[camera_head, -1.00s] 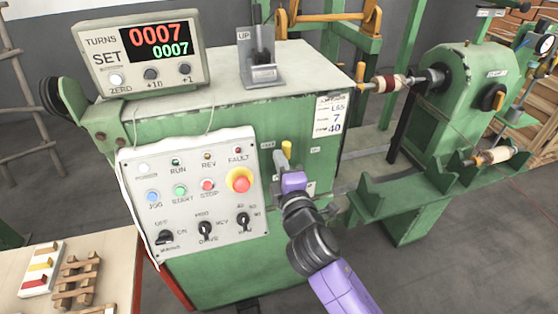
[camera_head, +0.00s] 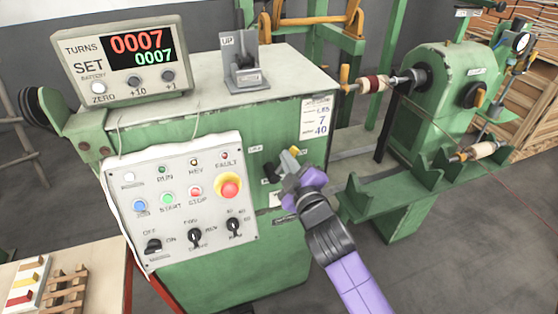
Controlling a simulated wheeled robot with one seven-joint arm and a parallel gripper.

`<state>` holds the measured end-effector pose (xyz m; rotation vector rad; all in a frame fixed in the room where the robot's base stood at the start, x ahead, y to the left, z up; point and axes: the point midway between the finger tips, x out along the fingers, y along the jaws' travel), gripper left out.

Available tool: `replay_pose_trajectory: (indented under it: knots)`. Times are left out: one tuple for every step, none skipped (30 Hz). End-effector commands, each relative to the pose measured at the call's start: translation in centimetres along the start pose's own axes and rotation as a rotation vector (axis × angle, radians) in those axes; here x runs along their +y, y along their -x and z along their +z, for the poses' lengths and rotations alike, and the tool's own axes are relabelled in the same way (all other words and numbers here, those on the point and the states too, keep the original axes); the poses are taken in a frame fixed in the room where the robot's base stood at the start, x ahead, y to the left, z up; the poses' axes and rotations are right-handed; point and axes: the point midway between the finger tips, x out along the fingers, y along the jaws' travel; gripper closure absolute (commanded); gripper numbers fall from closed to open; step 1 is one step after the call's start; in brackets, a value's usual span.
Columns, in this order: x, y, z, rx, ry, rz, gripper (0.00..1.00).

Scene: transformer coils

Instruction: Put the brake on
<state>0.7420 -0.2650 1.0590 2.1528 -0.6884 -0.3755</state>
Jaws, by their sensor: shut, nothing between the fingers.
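A small black lever or knob (camera_head: 270,171) sticks out of the green front of the winding machine, right of the control panel. Small labels sit around it, too small to read, so I cannot tell for sure that it is the brake. A yellow tip (camera_head: 295,152) shows just beyond my gripper. My gripper (camera_head: 289,161) is shut and empty, just right of the black lever. It hides part of this area. I cannot tell whether it touches the lever.
The control panel (camera_head: 148,183) with a red stop button (camera_head: 229,188) is close on the left. The counter (camera_head: 125,60) reads 0007 on both lines. A grey pedal-like bracket (camera_head: 243,72) stands on the machine top. A spindle with a coil (camera_head: 371,84) lies to the right.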

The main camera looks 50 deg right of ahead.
Motion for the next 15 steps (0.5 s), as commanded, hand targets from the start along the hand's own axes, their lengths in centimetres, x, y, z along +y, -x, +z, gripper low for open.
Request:
replay_pose_trajectory:
  knots:
    - [0.1,0.0,0.5,-0.003,-0.042,-0.002,1.0]
    - [0.1,0.0,0.7,-0.003,-0.068,-0.003,1.0]
    - [0.2,0.0,1.0,-0.002,-0.103,-0.004,1.0]
    - [0.3,-0.1,1.2,-0.002,-0.127,-0.005,1.0]
    - [0.3,-0.1,1.4,-0.002,-0.152,-0.007,1.0]
    - [0.3,-0.1,1.7,-0.003,-0.183,-0.008,1.0]
    - [0.3,-0.1,1.9,-0.002,-0.205,-0.01,1.0]
    - [0.4,-0.1,2.0,-0.002,-0.226,-0.011,1.0]
    - [0.4,-0.1,2.2,-0.002,-0.253,-0.013,1.0]
    - [0.4,-0.1,2.4,-0.002,-0.271,-0.013,1.0]
    - [0.4,-0.1,2.5,-0.002,-0.29,-0.014,1.0]
    - [0.4,-0.1,2.7,-0.001,-0.311,-0.015,1.0]
    - [0.4,-0.1,2.8,-0.001,-0.326,-0.016,1.0]
    - [0.4,-0.1,2.9,-0.001,-0.341,-0.016,1.0]
    - [0.4,-0.2,3.0,-0.001,-0.358,-0.018,1.0]
